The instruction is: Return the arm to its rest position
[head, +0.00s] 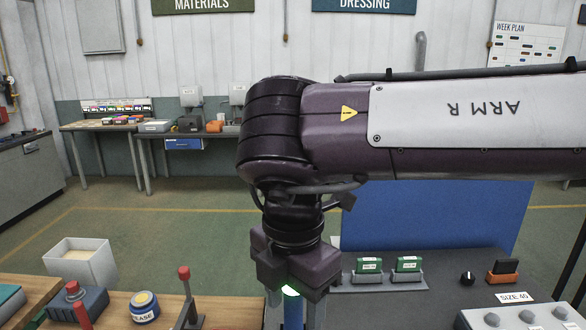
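My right arm (460,115), purple and black with a white panel marked ARM R, reaches in from the right across the upper middle of the head view. It bends down at a black joint to my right gripper (295,312), which points down at the bottom edge. A green light glows under its purple body. A narrow blue thing shows below the light, between the finger parts. The fingertips are cut off by the frame, so I cannot tell whether they touch it. My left gripper is not in view.
A dark bench at right has two green blocks in holders (369,270), a black knob (468,278) and a grey studded block (522,318). A blue panel (430,218) stands behind.

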